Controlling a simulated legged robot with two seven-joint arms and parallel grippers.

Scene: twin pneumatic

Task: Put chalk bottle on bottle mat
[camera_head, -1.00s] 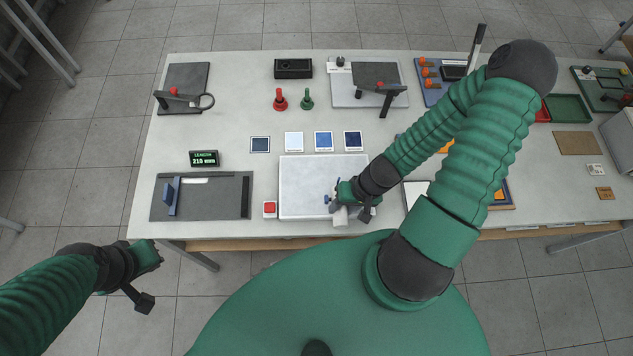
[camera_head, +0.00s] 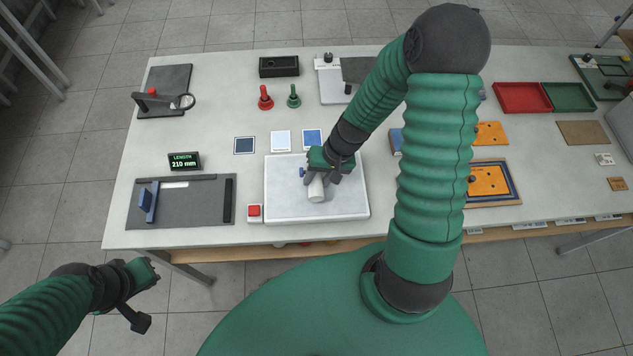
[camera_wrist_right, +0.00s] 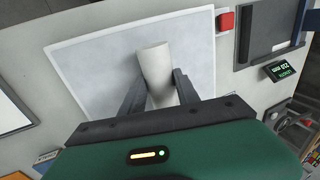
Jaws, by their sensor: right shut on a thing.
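My right gripper (camera_head: 318,178) is shut on a white cylinder, the chalk bottle (camera_head: 316,190), over the pale slab (camera_head: 285,200). In the right wrist view the bottle (camera_wrist_right: 155,62) stands out between the two dark fingers (camera_wrist_right: 160,92). I cannot tell whether it touches the slab. Behind the slab lie small square mats: a dark one (camera_head: 244,145), a pale one (camera_head: 281,141) and a blue one (camera_head: 312,138). Their labels are too small to read. My left gripper (camera_head: 148,288) hangs off the table's front left; its jaws are unclear.
A red button box (camera_head: 254,212) sits left of the slab, beside a grey fixture board (camera_head: 205,205). Red (camera_head: 265,98) and green (camera_head: 293,96) handled tools stand behind the mats.

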